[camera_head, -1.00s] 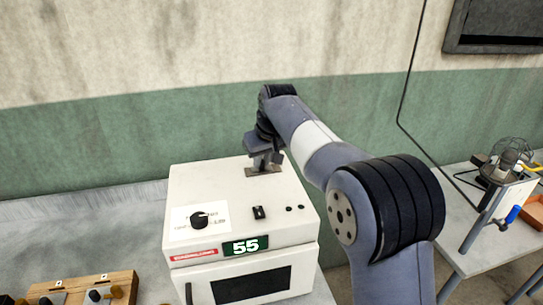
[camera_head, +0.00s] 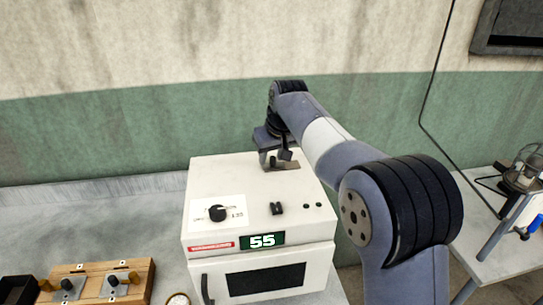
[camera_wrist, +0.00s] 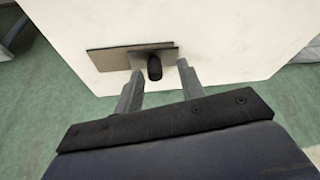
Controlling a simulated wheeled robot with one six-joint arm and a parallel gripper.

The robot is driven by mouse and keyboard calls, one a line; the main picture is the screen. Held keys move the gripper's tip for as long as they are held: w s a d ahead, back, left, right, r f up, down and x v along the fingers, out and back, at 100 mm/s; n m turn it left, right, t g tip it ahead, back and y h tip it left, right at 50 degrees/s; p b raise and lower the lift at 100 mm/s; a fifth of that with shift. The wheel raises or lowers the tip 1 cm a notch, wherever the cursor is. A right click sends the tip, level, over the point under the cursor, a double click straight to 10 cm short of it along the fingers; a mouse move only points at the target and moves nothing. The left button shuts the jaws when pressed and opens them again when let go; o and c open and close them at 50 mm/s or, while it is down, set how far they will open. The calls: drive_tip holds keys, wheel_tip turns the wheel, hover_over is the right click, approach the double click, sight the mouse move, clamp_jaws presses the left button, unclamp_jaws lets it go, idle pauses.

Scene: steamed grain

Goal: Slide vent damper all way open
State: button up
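The white oven-like box (camera_head: 215,180) stands on the grey bench and has a small metal damper plate (camera_head: 290,166) at the back of its top. The wrist view shows the plate (camera_wrist: 108,62) lying flat with a dark upright knob (camera_wrist: 154,68) near one end. My gripper (camera_head: 275,155) points down at the plate. In the wrist view my gripper (camera_wrist: 158,75) is open, with one finger on each side of the knob. Gaps show between the knob and both fingers. How far the vent is open cannot be told.
A wooden block with knobs (camera_head: 135,270) sits on the bench at lower left. Another table (camera_head: 475,235) with equipment stands at right. The wall is close behind.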

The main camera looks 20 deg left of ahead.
drive_tip(key=v, duration=1)
drive_tip(key=shift+r+b, duration=0.15)
drive_tip(key=shift+b, duration=0.25)
drive_tip(key=shift+s+d, duration=0.1)
drive_tip(key=p+x, duration=0.1)
drive_tip(key=x, duration=1)
drive_tip(key=shift+d+r, duration=0.1)
drive_tip(key=shift+d, duration=0.2)
drive_tip(key=shift+w, duration=0.2)
